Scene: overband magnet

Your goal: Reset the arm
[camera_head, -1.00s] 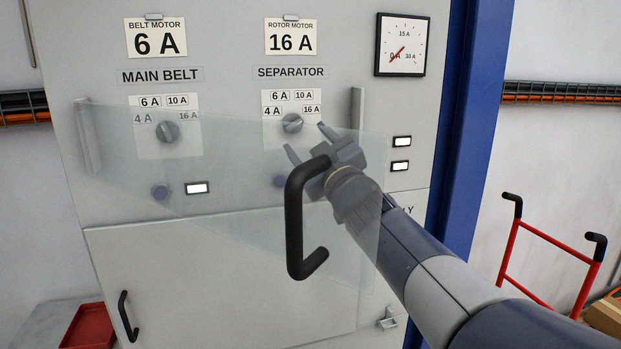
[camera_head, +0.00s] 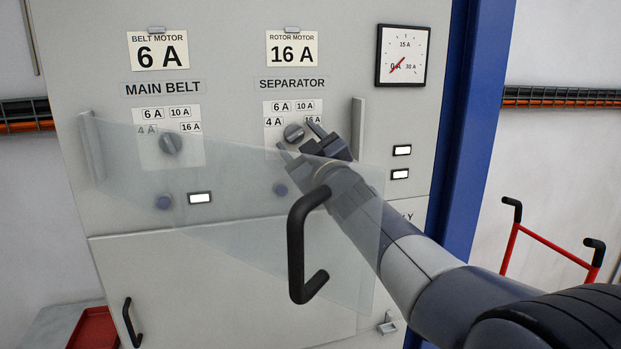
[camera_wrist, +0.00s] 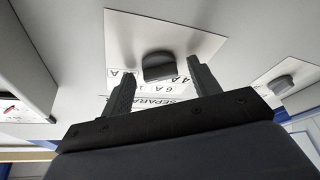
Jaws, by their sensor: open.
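My gripper (camera_head: 300,140) is open, its fingers pointing at the panel just at the grey SEPARATOR knob (camera_head: 293,133). In the wrist view the same knob (camera_wrist: 158,66) lies between the two spread fingers, with no clear contact. The fingers and wrist partly hide the SEPARATOR scale plate (camera_head: 273,112) around its 16 A mark. The arm reaches in from the lower right, passing beside the black handle (camera_head: 296,240) of a clear cover. The MAIN BELT knob (camera_head: 171,143) is to the left, and it also shows in the wrist view (camera_wrist: 280,86).
The clear cover (camera_head: 230,225) hangs tilted out in front of the lower panel. A dial gauge (camera_head: 403,55) reads near 0 A. Lit white indicators (camera_head: 401,150) are right of the gripper. A red hand truck (camera_head: 550,245) stands at right.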

